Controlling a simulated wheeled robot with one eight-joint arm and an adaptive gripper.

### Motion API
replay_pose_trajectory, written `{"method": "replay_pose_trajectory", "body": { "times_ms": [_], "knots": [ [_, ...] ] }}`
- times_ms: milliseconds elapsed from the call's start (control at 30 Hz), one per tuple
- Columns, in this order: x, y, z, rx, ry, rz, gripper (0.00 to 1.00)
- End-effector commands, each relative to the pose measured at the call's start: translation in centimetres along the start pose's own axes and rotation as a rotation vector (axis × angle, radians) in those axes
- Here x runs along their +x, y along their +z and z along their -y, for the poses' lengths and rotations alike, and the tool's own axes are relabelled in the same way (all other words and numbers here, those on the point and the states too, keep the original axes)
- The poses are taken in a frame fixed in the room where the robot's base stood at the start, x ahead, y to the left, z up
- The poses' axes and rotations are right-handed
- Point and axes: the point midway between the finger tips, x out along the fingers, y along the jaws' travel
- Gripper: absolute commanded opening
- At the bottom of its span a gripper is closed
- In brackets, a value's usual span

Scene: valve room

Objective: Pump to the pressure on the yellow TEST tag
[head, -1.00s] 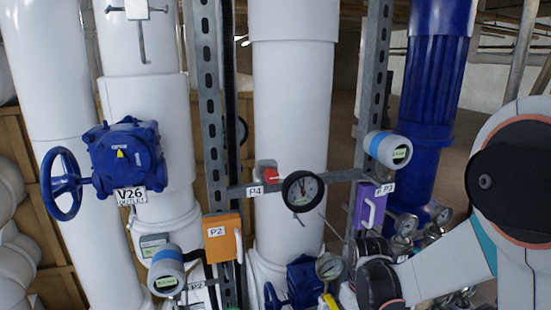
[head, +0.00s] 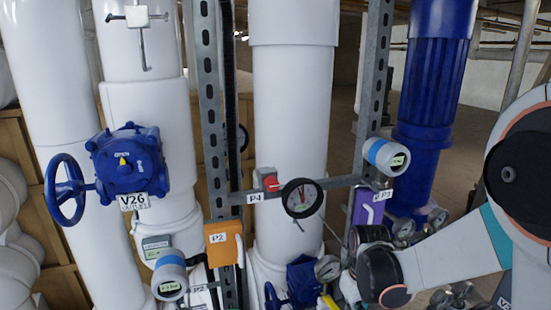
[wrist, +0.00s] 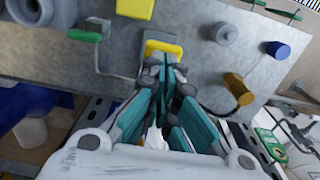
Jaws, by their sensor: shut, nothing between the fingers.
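In the wrist view my gripper (wrist: 168,68) has its teal fingers together, with nothing visible between them. Its tips are in front of a yellow piece (wrist: 163,48) with a grey inner patch, on a grey metal panel (wrist: 200,62). I cannot tell whether they touch, and no writing is readable on it. In the head view a small yellow piece (head: 330,301) shows low beside a round gauge (head: 327,268). My gripper is hidden in the head view.
The panel also carries a green handle (wrist: 85,36), a brass-coloured cylinder (wrist: 238,88), a blue cap (wrist: 278,49) and a grey cap (wrist: 222,32). A blue valve body (head: 128,160) with a handwheel, an orange box (head: 224,240) and white pipes stand left of my arm.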

Motion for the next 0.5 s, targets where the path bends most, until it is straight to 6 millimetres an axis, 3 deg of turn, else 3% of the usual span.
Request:
{"method": "replay_pose_trajectory", "body": {
  "times_ms": [500],
  "knots": [
    [3.1, 0.0, 0.0, 0.0, 0.0, 0.0, 0.0]
  ]
}}
